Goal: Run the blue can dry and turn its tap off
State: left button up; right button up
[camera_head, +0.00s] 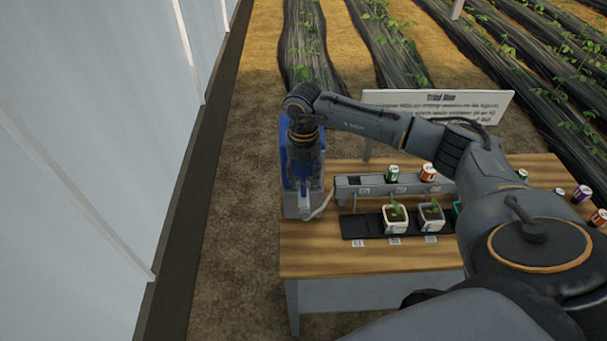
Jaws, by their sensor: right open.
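My right arm comes in from the right, and its gripper (304,168) points down over the left end of the wooden table. It is in front of a tall blue-and-grey unit (287,180) and hides much of it. The gripper is open; its fingertips are hard to make out against the unit. A grey rack (348,188) stands to the right of the unit. A green can (392,173) and an orange can (428,172) stand on the rack. I cannot make out a blue can or its tap. My left gripper is not in view.
White pots with seedlings (395,223) (431,218) stand on a black strip (354,228) before the rack. A purple can (581,194) and other cans stand at the table's right. A white sign (490,105) stands behind. The table's front (350,260) is clear.

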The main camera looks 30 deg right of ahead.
aim_at(303, 185)
jog(key=shift+f, duration=0.1)
jog(key=shift+f+b, duration=1.8)
jog(key=shift+f, duration=0.4)
